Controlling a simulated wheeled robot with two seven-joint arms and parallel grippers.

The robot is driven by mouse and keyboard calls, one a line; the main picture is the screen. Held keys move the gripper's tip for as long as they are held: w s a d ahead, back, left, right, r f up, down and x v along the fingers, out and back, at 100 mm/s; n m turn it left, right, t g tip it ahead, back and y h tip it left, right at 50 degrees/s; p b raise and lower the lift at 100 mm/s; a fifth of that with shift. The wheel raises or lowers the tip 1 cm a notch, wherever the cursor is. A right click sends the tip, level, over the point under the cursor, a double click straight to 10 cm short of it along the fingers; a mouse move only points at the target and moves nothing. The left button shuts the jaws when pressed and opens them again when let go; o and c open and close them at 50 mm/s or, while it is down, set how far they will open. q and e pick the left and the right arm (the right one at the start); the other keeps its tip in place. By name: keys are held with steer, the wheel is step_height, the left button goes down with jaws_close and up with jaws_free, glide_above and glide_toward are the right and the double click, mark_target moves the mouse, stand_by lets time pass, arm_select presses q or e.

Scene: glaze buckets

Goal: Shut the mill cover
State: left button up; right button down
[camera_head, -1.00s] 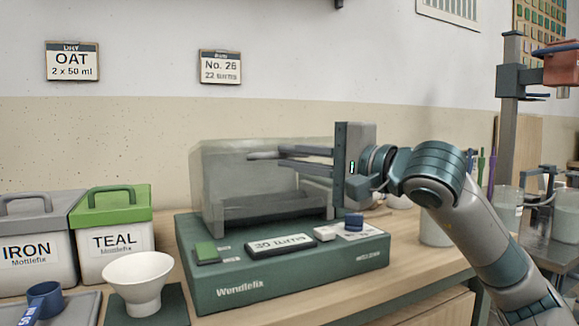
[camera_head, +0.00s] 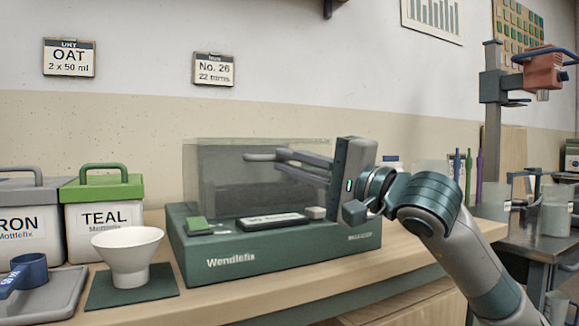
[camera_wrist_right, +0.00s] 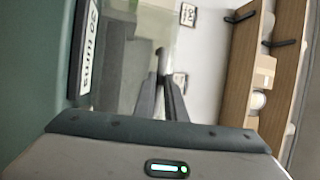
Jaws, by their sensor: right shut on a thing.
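The mill (camera_head: 275,255) is a green base marked Wendlefix on the wooden bench, with a clear, box-like cover (camera_head: 215,165) over its back part. Dark grey parts show through the cover. A grey handle bar (camera_head: 258,157) shows at the cover's front. My right gripper (camera_head: 282,160) comes in from the right, its fingers level and shut on the handle. In the right wrist view the fingers (camera_wrist_right: 172,100) reach to the end of the bar. I cannot tell whether the cover's lower edge touches the base. My left gripper is not in view.
A turns card (camera_head: 272,222) and a green block (camera_head: 198,225) lie on the base front. To the left are a white bowl (camera_head: 128,250), a TEAL bin (camera_head: 103,215), a grey bin (camera_head: 25,225) and a blue cup (camera_head: 30,268). A metal stand (camera_head: 492,130) is at right.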

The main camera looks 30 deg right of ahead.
steer(key=shift+a+f, duration=0.2)
steer(key=shift+f, duration=0.2)
steer(key=c, duration=2)
jaws_free()
steer(key=shift+o, duration=0.9)
steer(key=shift+s+d, duration=0.15)
steer(key=shift+r, duration=0.1)
steer(key=shift+d, duration=0.1)
